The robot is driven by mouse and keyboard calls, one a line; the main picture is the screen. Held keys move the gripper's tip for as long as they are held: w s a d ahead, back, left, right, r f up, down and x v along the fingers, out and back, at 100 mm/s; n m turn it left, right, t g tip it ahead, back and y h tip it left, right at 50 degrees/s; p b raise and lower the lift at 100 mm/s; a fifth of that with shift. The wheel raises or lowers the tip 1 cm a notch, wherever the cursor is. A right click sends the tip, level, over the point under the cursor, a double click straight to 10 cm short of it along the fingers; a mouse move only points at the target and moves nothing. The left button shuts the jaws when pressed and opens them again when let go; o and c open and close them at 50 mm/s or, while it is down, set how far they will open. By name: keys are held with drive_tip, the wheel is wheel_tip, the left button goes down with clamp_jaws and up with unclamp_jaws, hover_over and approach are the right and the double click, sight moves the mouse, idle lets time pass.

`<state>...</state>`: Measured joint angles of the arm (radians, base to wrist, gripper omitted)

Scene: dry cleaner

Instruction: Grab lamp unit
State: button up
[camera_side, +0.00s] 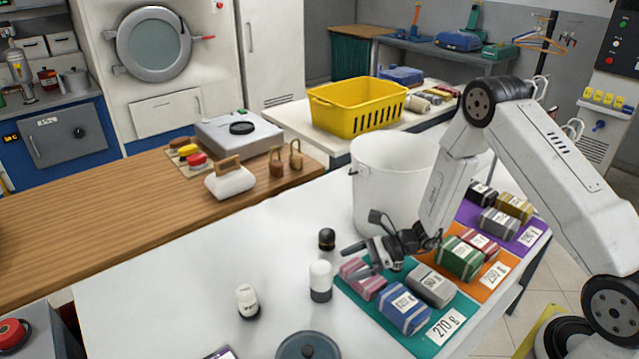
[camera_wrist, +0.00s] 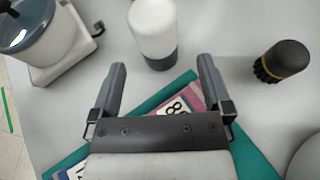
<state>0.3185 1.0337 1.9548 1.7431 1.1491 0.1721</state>
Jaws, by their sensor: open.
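A white-topped cylinder with a dark grey base (camera_side: 320,282) looks like the lamp unit. It stands upright on the white table just left of the teal mat. A similar white-topped piece (camera_side: 248,302) stands farther left, and a small black piece with a gold band (camera_side: 327,238) stands behind; I cannot tell their kinds for sure. My gripper (camera_side: 354,262) is open and empty, low over the teal mat's left part. In the wrist view the nearest white-topped cylinder (camera_wrist: 153,32) stands just beyond the fingertips, between their lines, apart from them. The black piece (camera_wrist: 283,60) is to the right.
Banded, labelled packs, among them a blue one (camera_side: 403,308), lie on the teal mat (camera_side: 454,309). A white bucket (camera_side: 385,180) stands behind my gripper. A lidded pot (camera_wrist: 35,42) is at the wrist view's upper left. The table's left part is clear.

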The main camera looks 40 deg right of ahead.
sight(322, 277)
drive_tip(key=shift+x, duration=1.3)
drive_tip(key=shift+a, duration=0.1)
drive_tip(key=shift+x, duration=2.55)
drive_tip(key=shift+s+a, duration=0.1)
drive_tip(key=shift+s, duration=0.1)
drive_tip(key=c, duration=1.2)
